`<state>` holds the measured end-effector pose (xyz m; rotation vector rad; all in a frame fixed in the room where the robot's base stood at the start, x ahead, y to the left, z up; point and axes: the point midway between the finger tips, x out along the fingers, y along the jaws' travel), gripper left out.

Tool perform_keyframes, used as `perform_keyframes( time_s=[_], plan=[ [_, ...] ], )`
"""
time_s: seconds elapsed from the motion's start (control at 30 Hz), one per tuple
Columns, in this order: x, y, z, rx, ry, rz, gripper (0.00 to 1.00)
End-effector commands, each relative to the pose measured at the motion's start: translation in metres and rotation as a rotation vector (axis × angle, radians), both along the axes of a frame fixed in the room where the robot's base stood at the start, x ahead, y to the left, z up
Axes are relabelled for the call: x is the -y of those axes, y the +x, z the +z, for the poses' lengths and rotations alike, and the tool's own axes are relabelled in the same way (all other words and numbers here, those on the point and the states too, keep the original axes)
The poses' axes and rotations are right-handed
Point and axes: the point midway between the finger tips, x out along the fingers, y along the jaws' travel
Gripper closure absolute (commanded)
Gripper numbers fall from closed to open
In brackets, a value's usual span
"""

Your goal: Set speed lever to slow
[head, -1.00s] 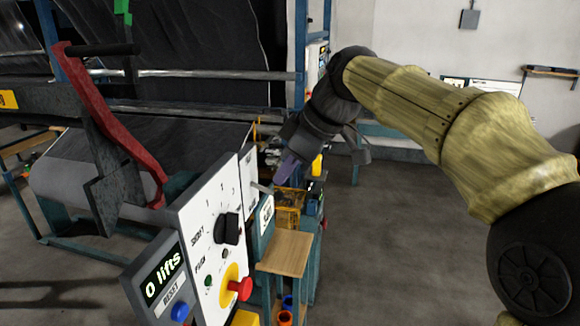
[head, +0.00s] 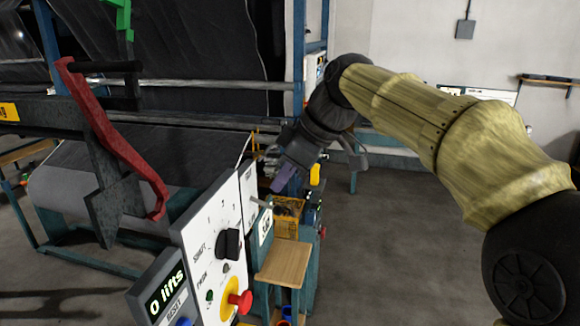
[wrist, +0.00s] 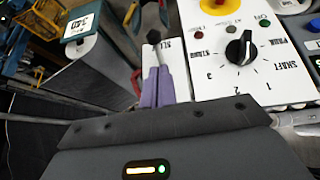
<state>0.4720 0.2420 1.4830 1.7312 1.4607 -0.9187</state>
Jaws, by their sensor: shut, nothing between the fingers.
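In the wrist view, a lever with a black ball knob (wrist: 154,37) and a thin metal stem stands at a white plate (wrist: 181,62). The plate carries partly hidden lettering beginning "SL". My gripper (wrist: 158,72) has two purple fingers, shut and empty. Their tips are at the lever's stem, just short of the knob; I cannot tell whether they touch it. In the head view, my gripper (head: 283,180) hangs beside the right edge of the white control panel (head: 212,222). The lever is not clear there.
A black rotary dial (wrist: 241,47) marked SHAFT sits right of the lever. A red-and-yellow stop button (head: 241,300) and a "0 lifts" display (head: 166,292) are on the front. A large red lever (head: 115,140) stands left. A small wooden shelf (head: 283,263) juts out below. The floor right is open.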

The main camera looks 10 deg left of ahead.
Motion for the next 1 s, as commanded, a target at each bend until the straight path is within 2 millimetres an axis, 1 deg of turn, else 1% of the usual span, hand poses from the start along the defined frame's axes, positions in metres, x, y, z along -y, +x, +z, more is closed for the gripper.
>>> perform_keyframes(
  time_s=[0.17,0.4,0.43,0.47,0.8,0.9,1.0],
  plan=[
    [0.002,-0.002,0.013,-0.001,0.000,0.004,1.00],
    [0.007,-0.006,0.042,-0.003,0.000,0.013,1.00],
    [0.012,-0.006,0.040,0.000,0.000,0.011,1.00],
    [0.016,-0.007,0.042,0.001,0.001,0.010,1.00],
    [0.062,-0.016,0.084,0.000,0.001,0.010,1.00],
    [0.073,-0.017,0.094,-0.001,0.002,0.011,1.00],
    [0.079,-0.019,0.099,-0.002,0.001,0.011,1.00]
  ],
)
